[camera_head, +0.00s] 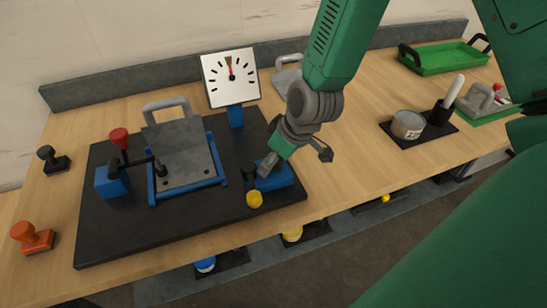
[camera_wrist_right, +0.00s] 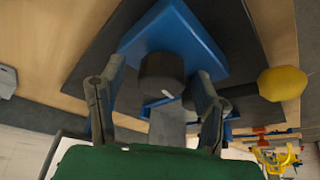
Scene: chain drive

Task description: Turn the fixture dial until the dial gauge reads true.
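The dial gauge (camera_head: 214,92) is a white square face on a blue post, with black ticks and a short green mark at the top. Its red needle points almost straight up, at or very near the green mark. The dial (camera_wrist_right: 160,75) is a dark round knob with a small white mark, on a blue block (camera_wrist_right: 190,45); the block also shows in the head view (camera_head: 277,178). My right gripper (camera_wrist_right: 157,88) is open, its fingers either side of the knob with visible gaps. Contact is not visible. My left gripper is not in view.
A yellow ball-ended lever (camera_head: 254,199) sticks out beside the dial block. A grey hinged plate (camera_head: 182,150) in a blue frame and a red-knobbed clamp (camera_head: 119,137) share the black base (camera_head: 110,245). A can (camera_head: 407,124) and green tray (camera_head: 445,60) stand right.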

